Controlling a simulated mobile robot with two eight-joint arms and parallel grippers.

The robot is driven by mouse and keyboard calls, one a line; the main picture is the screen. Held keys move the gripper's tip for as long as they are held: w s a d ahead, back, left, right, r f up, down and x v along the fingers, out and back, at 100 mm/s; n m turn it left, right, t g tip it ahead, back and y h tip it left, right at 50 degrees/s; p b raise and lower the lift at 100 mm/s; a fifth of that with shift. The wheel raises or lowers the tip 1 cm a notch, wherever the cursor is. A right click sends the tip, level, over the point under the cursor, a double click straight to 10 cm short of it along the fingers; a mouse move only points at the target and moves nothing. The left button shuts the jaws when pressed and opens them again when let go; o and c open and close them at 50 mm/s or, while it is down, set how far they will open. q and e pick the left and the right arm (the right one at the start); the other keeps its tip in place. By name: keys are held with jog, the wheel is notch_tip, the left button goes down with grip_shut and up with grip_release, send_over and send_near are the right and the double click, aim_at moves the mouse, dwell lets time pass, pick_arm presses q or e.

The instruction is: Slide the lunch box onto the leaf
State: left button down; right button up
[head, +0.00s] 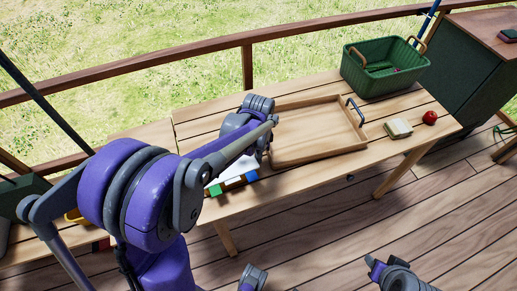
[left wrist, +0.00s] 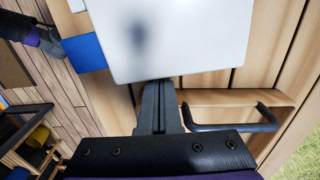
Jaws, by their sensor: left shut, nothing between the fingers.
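A pale, flat-topped white box (left wrist: 180,35), which looks like the lunch box, fills the upper middle of the left wrist view. In the head view only part of the white box (head: 219,181) shows, behind my left arm. My left gripper (left wrist: 158,88) is shut and empty, its fingertips at the box's near edge; I cannot tell whether they touch. The leaf is not clearly marked; a separate plank section (head: 146,133) lies left of the table's seam. My right gripper (head: 374,264) is low in the head view, away from the table; its jaws are unclear.
A wooden tray (head: 318,156) with dark handles lies mid-table. A green basket (head: 378,84), a sandwich (head: 398,128) and a red apple (head: 430,117) are to the right. A blue block (left wrist: 84,53) sits beside the white box. A railing runs behind.

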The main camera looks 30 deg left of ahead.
pick_arm(q)
jog(key=shift+f, duration=0.6)
jog(key=s+a, duration=0.5)
jog(key=s, duration=0.1)
jog(key=s+a, duration=0.6)
jog(key=s, duration=0.1)
jog(key=s+a+b, duration=0.1)
jog(key=s+a, duration=0.4)
jog(key=s, duration=0.1)
jog(key=shift+s+a, duration=0.2)
jog(key=shift+a, duration=0.15)
